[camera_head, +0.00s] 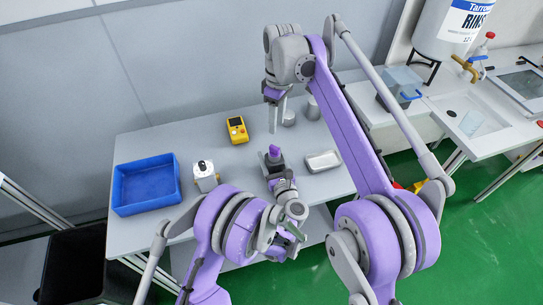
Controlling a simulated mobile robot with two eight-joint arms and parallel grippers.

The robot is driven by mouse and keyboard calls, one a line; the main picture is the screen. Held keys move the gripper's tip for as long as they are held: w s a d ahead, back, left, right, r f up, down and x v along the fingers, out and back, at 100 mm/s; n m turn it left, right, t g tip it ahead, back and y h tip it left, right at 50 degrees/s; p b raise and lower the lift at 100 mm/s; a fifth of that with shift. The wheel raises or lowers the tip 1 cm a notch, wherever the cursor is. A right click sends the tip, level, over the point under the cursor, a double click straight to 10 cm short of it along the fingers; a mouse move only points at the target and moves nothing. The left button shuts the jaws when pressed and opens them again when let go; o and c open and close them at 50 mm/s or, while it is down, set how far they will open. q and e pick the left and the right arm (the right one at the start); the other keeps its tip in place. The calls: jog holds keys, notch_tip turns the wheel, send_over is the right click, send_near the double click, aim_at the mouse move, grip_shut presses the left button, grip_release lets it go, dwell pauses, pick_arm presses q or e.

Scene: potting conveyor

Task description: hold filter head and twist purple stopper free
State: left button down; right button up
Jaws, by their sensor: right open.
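The purple stopper (274,151) sits upright on top of the small dark filter head (272,163), near the middle of the table. My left gripper (279,180) reaches up from the front of the table and is right against the filter head. Its fingers are too small and partly hidden, so I cannot tell whether they are closed around it. My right gripper (279,118) is open and empty, pointing down, above and slightly behind the purple stopper and apart from it.
A blue bin (146,207) stands at the table's left, with a white-and-black device (205,180) beside it. A yellow meter (237,130) lies behind. A silver tray (322,161) and grey cylinders (313,108) are to the right. A sink bench (470,115) stands far right.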

aim_at(275, 147)
jog(key=shift+m, duration=0.5)
jog(key=shift+a+f, duration=0.15)
jog(key=shift+f, duration=2.05)
jog(key=shift+a+f, duration=0.1)
jog(key=shift+f, duration=2.05)
grip_shut()
